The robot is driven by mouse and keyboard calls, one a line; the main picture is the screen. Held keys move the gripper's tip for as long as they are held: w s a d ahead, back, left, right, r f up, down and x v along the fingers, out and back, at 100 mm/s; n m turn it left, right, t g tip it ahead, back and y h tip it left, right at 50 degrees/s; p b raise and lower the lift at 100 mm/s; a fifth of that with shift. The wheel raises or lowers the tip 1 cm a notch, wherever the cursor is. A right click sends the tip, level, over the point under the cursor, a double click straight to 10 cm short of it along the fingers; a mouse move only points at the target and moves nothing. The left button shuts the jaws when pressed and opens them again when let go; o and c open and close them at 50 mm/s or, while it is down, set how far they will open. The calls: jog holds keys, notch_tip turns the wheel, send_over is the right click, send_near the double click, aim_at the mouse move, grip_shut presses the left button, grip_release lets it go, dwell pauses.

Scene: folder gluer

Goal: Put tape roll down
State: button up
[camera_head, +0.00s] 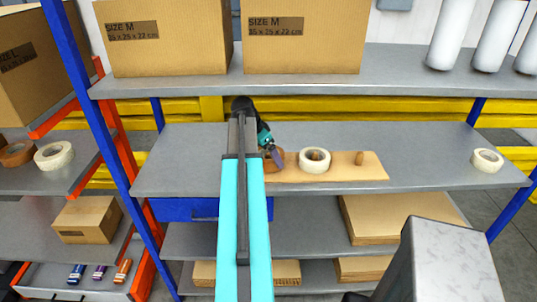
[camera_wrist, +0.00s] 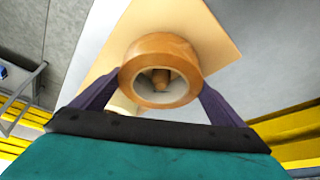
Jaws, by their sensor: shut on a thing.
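A brown tape roll (camera_wrist: 160,46) is between the two purple fingers of my gripper (camera_wrist: 161,82), which is shut on its outer sides. Through the roll's hole a wooden peg shows; I cannot tell whether the roll is around it or above it. In the head view my gripper (camera_head: 274,154) is at the left end of a wooden board (camera_head: 337,173) on the middle shelf, and my arm hides part of the brown roll there. A white tape roll (camera_head: 314,151) sits on the board, right of my gripper. A bare wooden peg (camera_head: 360,158) stands further right.
Another white tape roll (camera_head: 487,155) lies on the grey shelf (camera_head: 430,150) at the right. Large cartons (camera_head: 300,45) and white rolls (camera_head: 447,35) stand on the shelf above. A blue upright (camera_head: 90,95) is on the left. The shelf right of the board is mostly clear.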

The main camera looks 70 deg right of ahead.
jog(key=shift+f, duration=0.55)
jog(key=shift+f, duration=0.1)
jog(key=o, duration=0.9)
jog(key=shift+o, duration=0.2)
jog(key=shift+b+v, duration=0.95)
jog(key=shift+v, duration=1.7)
jog(key=w+a+b, duration=0.3)
jog(key=w+a, duration=0.3)
jog(key=a, duration=0.3)
jog(key=shift+w+a+b, duration=0.35)
jog(key=shift+a+b, duration=0.05)
